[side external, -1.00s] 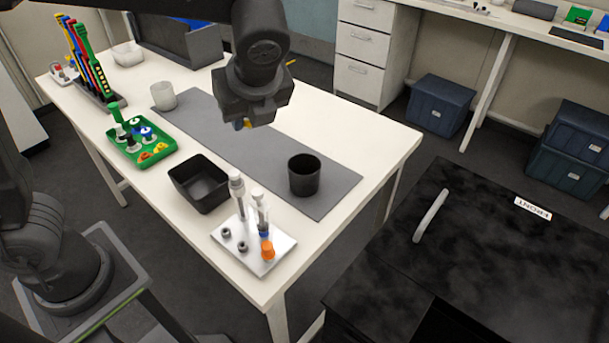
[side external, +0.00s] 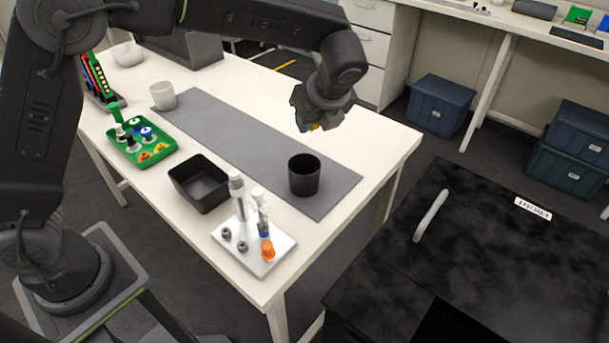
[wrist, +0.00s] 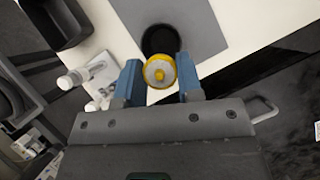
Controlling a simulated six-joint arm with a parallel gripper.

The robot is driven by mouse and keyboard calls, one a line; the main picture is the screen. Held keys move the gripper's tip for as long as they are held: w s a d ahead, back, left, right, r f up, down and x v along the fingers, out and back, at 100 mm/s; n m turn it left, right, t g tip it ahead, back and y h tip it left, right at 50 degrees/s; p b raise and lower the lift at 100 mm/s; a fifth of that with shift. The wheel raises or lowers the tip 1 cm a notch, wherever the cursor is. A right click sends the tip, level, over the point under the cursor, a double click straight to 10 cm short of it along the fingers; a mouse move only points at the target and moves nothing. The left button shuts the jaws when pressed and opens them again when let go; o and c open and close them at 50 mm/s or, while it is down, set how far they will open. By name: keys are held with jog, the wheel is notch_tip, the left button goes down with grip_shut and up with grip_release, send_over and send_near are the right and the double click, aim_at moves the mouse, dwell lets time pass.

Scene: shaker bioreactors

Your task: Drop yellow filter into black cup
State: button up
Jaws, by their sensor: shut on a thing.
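My gripper (side external: 309,126) is shut on the yellow filter (side external: 315,127), and only a small yellow bit of it shows below the gripper in the side view. In the wrist view the filter (wrist: 159,71) is a yellow ring with a pale centre, held between the two blue fingers (wrist: 160,80). The black cup (side external: 304,175) stands upright on the grey mat. My gripper is above the cup, apart from it. In the wrist view the cup (wrist: 158,38) lies just beyond the filter, which hides part of it.
The grey mat (side external: 230,125) lies along the white table (side external: 376,150). A metal rack with tubes (side external: 275,252) and a black bin (side external: 199,184) stand left of the cup. A green tray (side external: 130,157) and white cup (side external: 163,96) are farther back. The mat's middle is clear.

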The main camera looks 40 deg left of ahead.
jog(key=shift+f, duration=2.75)
jog(key=o, duration=1)
jog(key=v, duration=1.3)
jog(key=shift+s+d+r, duration=0.1)
jog(key=shift+d+r, duration=0.05)
jog(key=shift+r, duration=0.25)
